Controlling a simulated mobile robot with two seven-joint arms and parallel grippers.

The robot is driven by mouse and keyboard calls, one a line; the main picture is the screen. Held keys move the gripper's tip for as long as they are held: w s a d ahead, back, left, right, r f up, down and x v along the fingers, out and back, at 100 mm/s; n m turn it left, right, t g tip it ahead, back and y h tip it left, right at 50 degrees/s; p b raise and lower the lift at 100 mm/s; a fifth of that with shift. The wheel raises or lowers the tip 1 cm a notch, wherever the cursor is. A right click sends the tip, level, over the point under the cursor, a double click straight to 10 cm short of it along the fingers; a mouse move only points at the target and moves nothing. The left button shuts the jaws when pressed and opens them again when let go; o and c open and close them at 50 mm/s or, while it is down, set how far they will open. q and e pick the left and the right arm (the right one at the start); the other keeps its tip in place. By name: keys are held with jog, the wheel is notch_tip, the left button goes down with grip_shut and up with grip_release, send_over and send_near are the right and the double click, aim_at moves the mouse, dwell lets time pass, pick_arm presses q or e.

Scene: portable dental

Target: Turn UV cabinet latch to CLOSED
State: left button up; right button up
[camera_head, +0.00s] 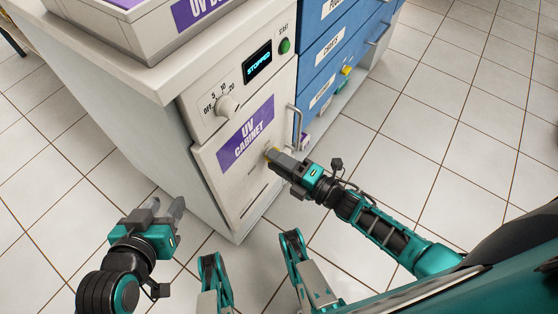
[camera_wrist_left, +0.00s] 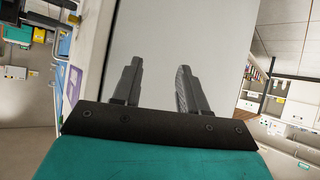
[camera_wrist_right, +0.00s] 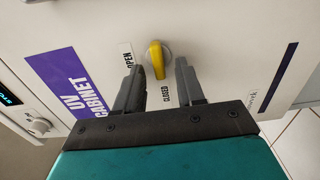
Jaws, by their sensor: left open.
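The UV cabinet (camera_head: 243,182) has a purple label on its white door. The yellow latch (camera_wrist_right: 156,60) sits on a round base on the door, with an OPEN label (camera_wrist_right: 127,57) to its left and a CLOSED label (camera_wrist_right: 165,94) below it in the right wrist view. The latch's lower end points toward CLOSED in that picture. My right gripper (camera_wrist_right: 160,65) is open, its fingers on either side of the latch with visible gaps. In the head view it (camera_head: 271,153) mostly hides the latch. My left gripper (camera_head: 168,207) is open and empty, left of the cabinet.
A knob (camera_head: 227,106), a display reading STOPPED (camera_head: 258,62) and a green button (camera_head: 285,46) are above the door. Blue drawers (camera_head: 327,50) adjoin on the right. The tiled floor (camera_head: 455,150) at right is clear.

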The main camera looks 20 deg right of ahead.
pick_arm(q)
jog(key=shift+s+a+r+p, duration=0.15)
jog(key=shift+a+r+p, duration=0.25)
jog(key=shift+p, duration=0.7)
pick_arm(e)
jog(key=v, duration=1.3)
jog(key=shift+w, duration=0.1)
